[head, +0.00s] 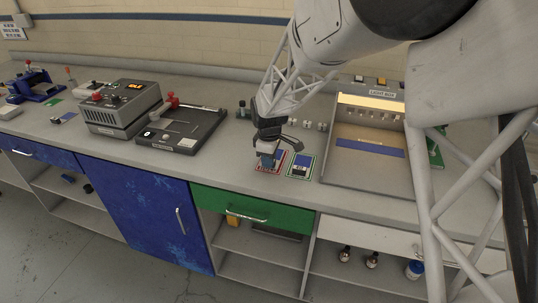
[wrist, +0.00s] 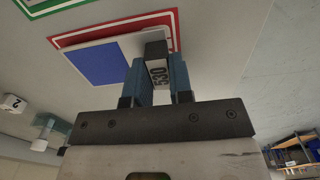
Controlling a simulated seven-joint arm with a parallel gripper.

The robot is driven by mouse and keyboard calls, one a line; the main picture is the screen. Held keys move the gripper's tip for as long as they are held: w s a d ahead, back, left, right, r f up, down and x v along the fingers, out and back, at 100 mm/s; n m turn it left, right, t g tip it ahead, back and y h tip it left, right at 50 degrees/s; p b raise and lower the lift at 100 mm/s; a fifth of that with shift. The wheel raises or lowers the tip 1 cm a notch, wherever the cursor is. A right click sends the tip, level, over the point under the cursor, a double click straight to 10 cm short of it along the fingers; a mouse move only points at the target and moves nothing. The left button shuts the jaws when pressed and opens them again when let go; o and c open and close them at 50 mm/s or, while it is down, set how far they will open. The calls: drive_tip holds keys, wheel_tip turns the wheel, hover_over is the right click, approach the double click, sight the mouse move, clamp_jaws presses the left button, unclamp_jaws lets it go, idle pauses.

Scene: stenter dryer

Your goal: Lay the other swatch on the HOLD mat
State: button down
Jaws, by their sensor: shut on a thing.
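My gripper (head: 268,152) is at the red-bordered mat (head: 284,156) on the counter. In the wrist view, my gripper (wrist: 157,72) is shut on the dark tab (wrist: 156,50) of a swatch, marked 530. The swatch's blue face (wrist: 97,62) on its pale card lies over the red mat (wrist: 120,28), covering much of it. I cannot tell whether the card touches the mat. The mat's lettering is too small or hidden to read. A green-bordered mat (head: 291,174) lies just to the right, with another blue swatch (head: 301,160) and its dark tab on it.
An open light box (head: 372,165) with a blue strip stands to the right. A black tray device (head: 182,130) and a grey instrument (head: 120,108) stand to the left. Small pale pieces (head: 307,125) stand behind. The counter left of the mats is clear.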

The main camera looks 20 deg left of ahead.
drive_tip(key=shift+f, duration=0.3)
idle(0.4)
drive_tip(key=c, duration=0.9)
unclamp_jaws()
drive_tip(key=shift+c, duration=0.2)
drive_tip(key=shift+r, duration=0.1)
drive_tip(key=shift+r, duration=3.85)
drive_tip(key=shift+d, duration=0.15)
